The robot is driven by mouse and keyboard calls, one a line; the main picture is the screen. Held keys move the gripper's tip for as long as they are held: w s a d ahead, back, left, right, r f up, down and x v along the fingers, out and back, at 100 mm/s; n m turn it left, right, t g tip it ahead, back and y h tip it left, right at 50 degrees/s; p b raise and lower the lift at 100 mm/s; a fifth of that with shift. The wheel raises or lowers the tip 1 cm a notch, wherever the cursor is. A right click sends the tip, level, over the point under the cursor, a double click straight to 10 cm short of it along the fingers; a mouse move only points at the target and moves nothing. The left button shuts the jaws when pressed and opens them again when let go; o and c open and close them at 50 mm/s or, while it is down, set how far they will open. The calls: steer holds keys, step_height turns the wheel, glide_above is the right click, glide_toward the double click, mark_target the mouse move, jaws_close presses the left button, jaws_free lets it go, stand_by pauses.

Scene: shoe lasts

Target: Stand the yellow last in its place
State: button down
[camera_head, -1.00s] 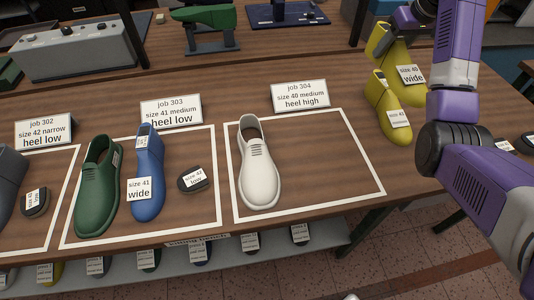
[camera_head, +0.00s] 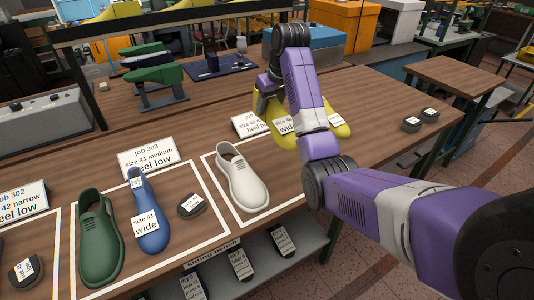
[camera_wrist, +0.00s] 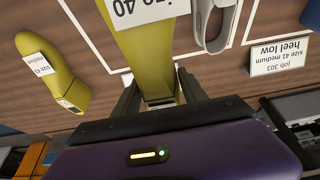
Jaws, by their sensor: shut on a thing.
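My gripper (camera_wrist: 158,92) is shut on a yellow last (camera_wrist: 145,50) labelled size 40, seen upside down in the wrist view. In the head view this held last (camera_head: 266,108) shows a "wide" label and is partly hidden by my arm. It is over the back right of the white-outlined job 304 place (camera_head: 283,202); I cannot tell whether it touches the table. A white shoe (camera_head: 243,177) lies in that place, left of the held last. A second yellow last (camera_wrist: 52,75), labelled size 41 medium, lies outside the outline, and also shows in the head view (camera_head: 341,129).
The job 304 card (camera_head: 246,124) stands behind the place, partly covered. To the left, job 303 holds a green shoe (camera_head: 99,240), a blue last (camera_head: 149,211) and a dark heel piece (camera_head: 191,206). Two dark heel pieces (camera_head: 420,119) lie at the right, with bare table around them.

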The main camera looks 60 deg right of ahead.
mark_target(277, 125)
step_height(277, 125, down, 16)
steer(key=shift+r+p, duration=0.15)
steer(key=shift+p, duration=0.75)
steer(key=c, duration=0.6)
jaws_free()
steer(key=b+v, duration=0.1)
steer(key=v, duration=1.1)
